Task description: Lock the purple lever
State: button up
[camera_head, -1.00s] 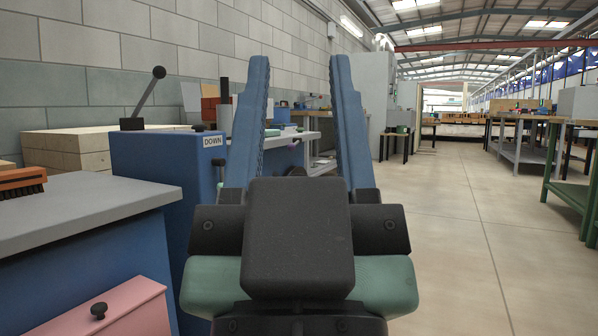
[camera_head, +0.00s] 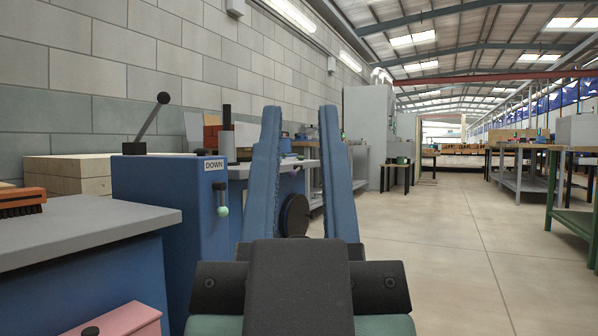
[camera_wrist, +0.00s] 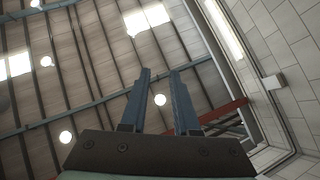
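My gripper (camera_head: 300,110) is open and empty, its two blue fingers pointing up and away ahead of me. In the wrist view my gripper (camera_wrist: 160,71) points toward the ceiling with nothing between the fingers. No purple lever shows clearly. A tiny purple spot (camera_head: 295,168) shows between the fingers, too small to identify. A black-knobbed lever (camera_head: 150,119) leans up to the right on top of the blue cabinet (camera_head: 150,205). A pale green-knobbed lever (camera_head: 222,209) hangs on that cabinet's right side, below a "DOWN" label (camera_head: 214,165), left of my gripper and apart from it.
A grey-topped bench (camera_head: 80,228) with a brush (camera_head: 20,203) and a pink drawer (camera_head: 118,322) stands at near left. A black disc (camera_head: 294,215) shows between my fingers, behind them. Another grey bench (camera_head: 245,171) lies beyond the cabinet. Open floor is on the right.

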jog(key=shift+r+p, duration=0.35)
jog(key=shift+r, duration=0.15)
jog(key=shift+c, duration=1.2)
notch_tip(320, 180, up, 69)
jog(key=p, duration=6.9)
jog(key=shift+a+r, duration=0.1)
jog(key=shift+r, duration=0.1)
grip_shut()
jog(key=shift+f, duration=0.15)
